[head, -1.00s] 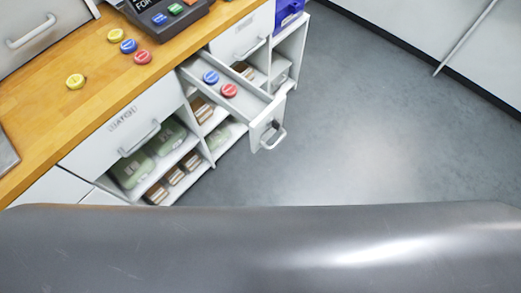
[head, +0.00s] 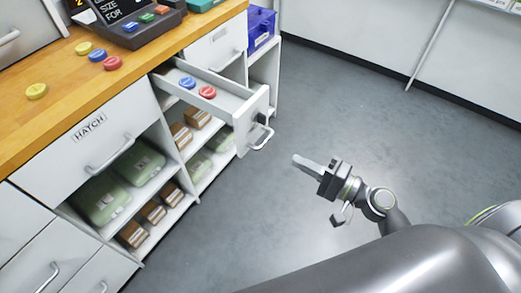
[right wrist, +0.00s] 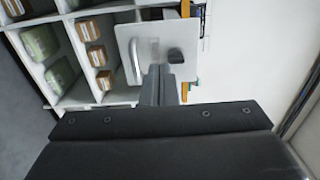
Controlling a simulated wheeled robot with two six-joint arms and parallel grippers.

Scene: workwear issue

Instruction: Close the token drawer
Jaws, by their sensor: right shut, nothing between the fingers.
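The token drawer (head: 222,103) is pulled out from the counter, with a blue token (head: 187,83) and a red token (head: 207,92) inside. Its front panel carries a silver handle (head: 263,137). In the right wrist view the drawer front (right wrist: 185,45) faces me, with its handle (right wrist: 133,62) left of the fingers and a dark lock-like piece beside it. My right gripper (head: 300,161) is shut and empty, to the right of the drawer front and apart from it in the head view. In the wrist view its fingers (right wrist: 160,72) overlap the panel's lower edge. My left gripper is not in view.
The wooden counter (head: 60,125) holds several loose tokens and a dark sign unit (head: 140,30). Open shelves (head: 150,185) below hold green packs and brown boxes. A drawer marked HATCH (head: 90,127) is shut. The grey floor (head: 300,110) to the right is clear.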

